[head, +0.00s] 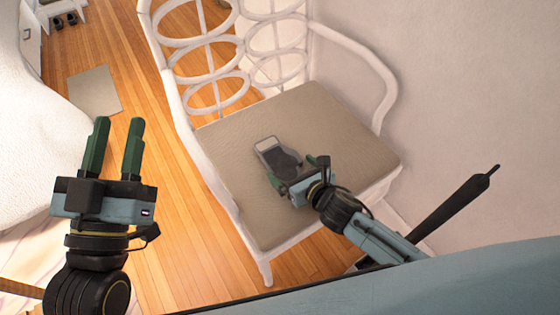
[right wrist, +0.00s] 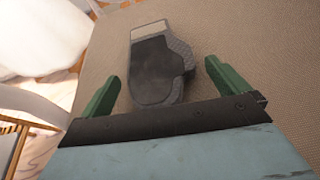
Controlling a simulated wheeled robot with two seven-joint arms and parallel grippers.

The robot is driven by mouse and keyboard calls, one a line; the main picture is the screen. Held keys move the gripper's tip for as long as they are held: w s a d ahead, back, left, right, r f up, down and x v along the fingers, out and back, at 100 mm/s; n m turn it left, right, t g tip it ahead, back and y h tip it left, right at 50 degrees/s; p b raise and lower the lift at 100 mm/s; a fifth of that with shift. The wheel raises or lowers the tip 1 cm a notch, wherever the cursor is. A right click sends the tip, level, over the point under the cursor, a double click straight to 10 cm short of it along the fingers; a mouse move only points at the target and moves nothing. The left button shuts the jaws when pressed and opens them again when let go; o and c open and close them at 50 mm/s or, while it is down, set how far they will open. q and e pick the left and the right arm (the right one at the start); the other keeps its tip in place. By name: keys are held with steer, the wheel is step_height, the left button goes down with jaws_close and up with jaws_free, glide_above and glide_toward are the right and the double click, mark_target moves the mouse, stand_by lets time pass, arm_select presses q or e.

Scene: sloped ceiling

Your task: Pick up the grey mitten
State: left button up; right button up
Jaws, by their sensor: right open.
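The grey mitten (head: 279,156) lies flat on the beige seat cushion (head: 340,125) of a white bench, its light cuff pointing away from my right gripper. My right gripper (head: 296,170) is open just above the cushion at the mitten's near end. In the right wrist view the mitten (right wrist: 158,68) lies between and ahead of the two green fingers of my right gripper (right wrist: 162,85), with visible gaps on both sides. My left gripper (head: 118,148) is open and empty, off to the left above the wooden floor.
The bench has a white looped backrest (head: 205,60) and a curved armrest (head: 372,70). A pale wall (head: 450,90) stands close on the right. A white bed-like surface (head: 35,140) is at the left, and a small rug (head: 95,92) lies on the floor (head: 160,130).

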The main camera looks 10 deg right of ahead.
mark_target(284, 163)
steer(key=shift+b+x, duration=0.45)
steer(key=shift+x, duration=0.35)
steer(key=shift+w+a+f, duration=0.2)
steer(key=shift+w+f, duration=0.1)
steer(key=shift+w, duration=0.2)
arm_select(q)
steer(key=s+r+t, duration=0.1)
steer(key=r+t, duration=0.1)
steer(key=shift+s+a+r+t+h, duration=0.15)
steer(key=shift+s+r+t+h, duration=0.2)
steer(key=shift+t+h, duration=0.05)
arm_select(e)
steer(key=shift+c, duration=0.4)
steer(key=c, duration=0.7)
